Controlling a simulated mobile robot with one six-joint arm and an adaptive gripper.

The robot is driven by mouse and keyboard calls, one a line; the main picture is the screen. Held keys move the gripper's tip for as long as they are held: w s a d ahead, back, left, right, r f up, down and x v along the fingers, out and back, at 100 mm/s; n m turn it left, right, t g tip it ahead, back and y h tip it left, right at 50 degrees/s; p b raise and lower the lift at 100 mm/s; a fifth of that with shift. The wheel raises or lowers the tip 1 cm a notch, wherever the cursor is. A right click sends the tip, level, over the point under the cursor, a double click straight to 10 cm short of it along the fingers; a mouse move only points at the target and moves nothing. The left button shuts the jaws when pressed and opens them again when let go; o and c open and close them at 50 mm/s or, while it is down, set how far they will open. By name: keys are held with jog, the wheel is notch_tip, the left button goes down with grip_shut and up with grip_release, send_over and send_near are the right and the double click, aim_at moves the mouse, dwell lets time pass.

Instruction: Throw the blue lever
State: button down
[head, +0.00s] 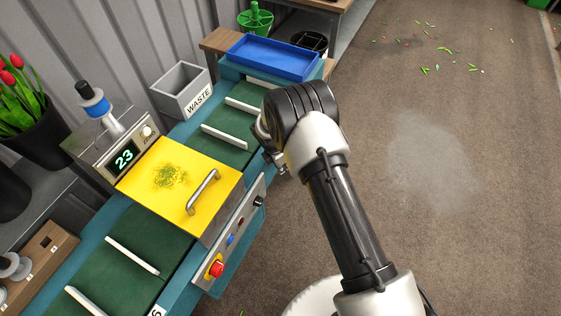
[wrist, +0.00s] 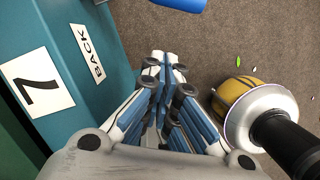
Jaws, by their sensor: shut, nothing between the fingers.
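In the wrist view a blue rounded piece (wrist: 182,4) is cut off by the top edge, beyond my fingertips. It may be the blue lever's end, but too little shows to tell. My gripper (wrist: 165,58) is shut and empty, apart from the blue piece. In the head view my gripper (head: 272,155) is beside the conveyor's right side, mostly hidden by my arm. A small blue control (head: 230,239) is on the front panel, near a red button (head: 216,269). A blue-banded post (head: 95,103) stands behind the yellow cover.
A teal side wall (wrist: 100,25) with "7" and "BACK" labels is left of my gripper. A yellow part (wrist: 228,90) with a silver collar and black shaft is close on the right. The yellow cover (head: 150,185) has a raised handle. Open floor (head: 450,120) lies right.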

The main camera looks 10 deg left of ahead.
jog(key=w+d, duration=0.2)
jog(key=d, duration=0.1)
jog(key=shift+w+f+b, duration=0.25)
jog(key=shift+f+b, duration=0.15)
jog(key=shift+d, duration=0.15)
jog(key=shift+d+n, duration=0.2)
jog(key=shift+n, duration=0.2)
